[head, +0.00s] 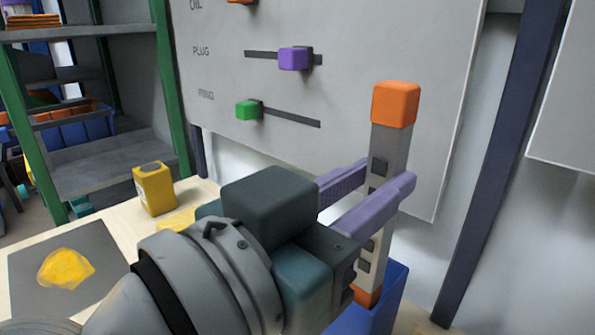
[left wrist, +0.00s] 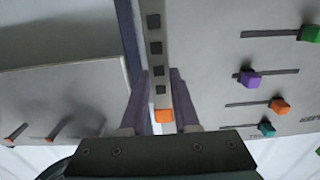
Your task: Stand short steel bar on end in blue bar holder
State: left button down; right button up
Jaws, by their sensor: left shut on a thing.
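The short steel bar (head: 391,145) is grey with dark square marks and orange ends. It stands nearly upright between the purple fingers of my left gripper (head: 387,182), which is shut on it around its middle. The blue bar holder (head: 388,305) is at the bottom of the head view, partly hidden by my gripper and cut by the frame edge. The bar's lower orange end is at the holder; I cannot tell how deep it sits. In the left wrist view the bar (left wrist: 158,45) runs between the fingers (left wrist: 160,85). My right gripper is not in view.
A grey panel (head: 300,85) with coloured sliders stands behind the bar. A yellow canister (head: 154,188) and a yellow lump on a grey mat (head: 30,290) are on the light table at left. A shelf with green posts (head: 110,165) stands behind. A dark post (head: 500,140) rises at right.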

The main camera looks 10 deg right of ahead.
pick_arm(q)
jog(key=shift+f+b, duration=2.3)
jog(key=shift+f, duration=0.45)
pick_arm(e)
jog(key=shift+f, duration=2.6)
pick_arm(q)
jog(key=c, duration=0.6)
grip_release()
jog(key=shift+s+a, duration=0.1)
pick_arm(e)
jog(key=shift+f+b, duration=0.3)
pick_arm(q)
jog(key=v, duration=0.9)
jog(key=shift+s+a, duration=0.2)
jog(key=shift+a, duration=0.1)
